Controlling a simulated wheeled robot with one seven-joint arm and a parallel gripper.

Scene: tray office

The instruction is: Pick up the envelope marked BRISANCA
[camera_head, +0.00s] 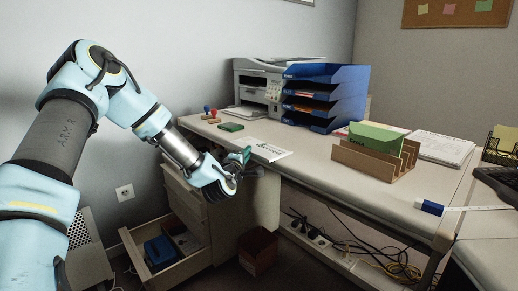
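A white envelope (272,151) with green marking lies on the desk near its front left edge. The marking is too small for me to read, so I cannot tell if it says BRISANCA. My gripper (245,163) is at the desk's front edge, just left of and in front of this envelope. A dark and green shape at the fingertips overlaps the envelope's left end in the picture. I cannot tell whether the fingers are open or shut, or whether they touch the envelope.
Behind stand a printer (264,92), blue stacked trays (345,98), stamps (212,113) and a green pad (231,127). A wooden holder (372,163) with green envelopes is to the right. An open drawer (168,262) juts out below; a bin (258,254) and cables are under the desk.

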